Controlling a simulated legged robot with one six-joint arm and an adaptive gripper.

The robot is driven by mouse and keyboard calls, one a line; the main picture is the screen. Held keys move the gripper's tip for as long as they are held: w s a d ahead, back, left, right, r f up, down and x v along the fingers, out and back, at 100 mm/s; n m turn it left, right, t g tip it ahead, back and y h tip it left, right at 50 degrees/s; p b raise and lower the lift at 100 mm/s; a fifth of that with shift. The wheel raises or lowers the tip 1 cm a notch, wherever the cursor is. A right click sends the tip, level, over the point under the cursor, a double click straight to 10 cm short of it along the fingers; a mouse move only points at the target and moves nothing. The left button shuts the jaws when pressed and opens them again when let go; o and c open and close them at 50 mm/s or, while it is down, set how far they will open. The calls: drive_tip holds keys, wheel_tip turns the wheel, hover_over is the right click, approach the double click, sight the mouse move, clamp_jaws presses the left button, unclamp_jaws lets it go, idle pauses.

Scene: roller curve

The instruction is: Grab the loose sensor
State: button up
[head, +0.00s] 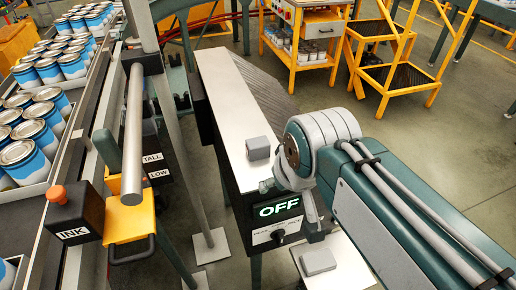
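No part is plainly marked as a loose sensor, so I cannot tell which one it is. A small grey box (258,148) sits on the steel top of the roller curve's side cabinet (232,95). A second flat grey block (318,261) lies on a pale plate low in the middle. A black box labelled INK, with an orange top (72,208), is at the conveyor's edge. My arm comes in from the lower right and ends at a round joint. A narrow grey and dark part, seemingly my gripper (313,215), hangs beneath it, close right of the OFF display. Its fingers are not clear.
The lit OFF display (279,209) has a dark knob below it. A yellow bracket (128,222) and thick grey tube stand at left. Blue and white cans (37,137) fill trays on the conveyor. A yellow cart (305,50) and steps (385,75) stand behind; floor between is clear.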

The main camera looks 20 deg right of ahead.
drive_tip(key=w+r+g, duration=0.5)
drive_tip(key=w+r, duration=0.3)
drive_tip(key=w, duration=0.4)
hover_over(257, 142)
drive_tip(key=f, duration=0.5)
drive_tip(key=shift+s+a, duration=0.2)
drive_tip(key=f, duration=0.5)
drive_tip(key=shift+w+d+f, duration=0.25)
drive_tip(key=shift+w+f, duration=0.05)
drive_tip(key=c, duration=1.1)
